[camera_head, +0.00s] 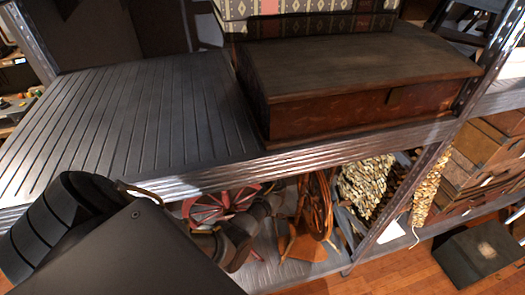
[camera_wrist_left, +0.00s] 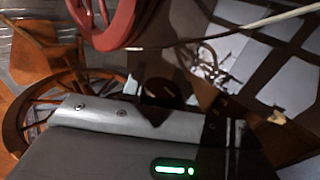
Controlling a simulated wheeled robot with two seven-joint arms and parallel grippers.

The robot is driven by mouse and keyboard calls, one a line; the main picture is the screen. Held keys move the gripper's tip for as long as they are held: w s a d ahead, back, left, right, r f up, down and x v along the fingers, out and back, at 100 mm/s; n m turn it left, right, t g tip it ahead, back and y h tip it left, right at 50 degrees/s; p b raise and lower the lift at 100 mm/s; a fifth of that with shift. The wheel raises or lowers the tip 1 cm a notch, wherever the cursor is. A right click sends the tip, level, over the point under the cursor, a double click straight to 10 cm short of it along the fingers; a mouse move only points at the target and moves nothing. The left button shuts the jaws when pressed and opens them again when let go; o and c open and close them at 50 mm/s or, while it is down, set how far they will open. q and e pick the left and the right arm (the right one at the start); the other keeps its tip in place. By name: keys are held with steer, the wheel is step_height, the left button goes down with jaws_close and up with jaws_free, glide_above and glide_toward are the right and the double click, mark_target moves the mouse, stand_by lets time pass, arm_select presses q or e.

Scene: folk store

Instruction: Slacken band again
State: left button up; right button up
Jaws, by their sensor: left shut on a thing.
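A red spoked wheel (camera_head: 222,203) stands on the lower shelf, and its red rim (camera_wrist_left: 112,28) fills the top of the left wrist view. A brown wooden spinning wheel (camera_head: 316,205) stands to its right; what looks like its spoked wheel (camera_wrist_left: 38,112) is at the left of the wrist view. A thin pale cord-like line (camera_wrist_left: 268,20) runs past the red rim; I cannot tell if it is the band. My left gripper (camera_head: 232,246) is low by the red wheel, shut on a small dark part (camera_wrist_left: 165,92) that shadow and the gripper mostly hide. My right gripper is out of view.
The ridged metal upper shelf (camera_head: 130,110) overhangs the wheels and is bare on its left. A wooden chest (camera_head: 340,110) stands on its right. A metal post (camera_head: 415,175) and hanging strung pieces (camera_head: 365,185) are to the right. A dark box (camera_head: 478,255) is on the floor.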

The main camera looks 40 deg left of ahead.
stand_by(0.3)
arm_select(q)
steer(key=o, duration=1)
steer(key=v, duration=1)
steer(key=shift+s+d+r, duration=0.15)
steer(key=shift+d+r, duration=0.05)
steer(key=shift+r, duration=0.05)
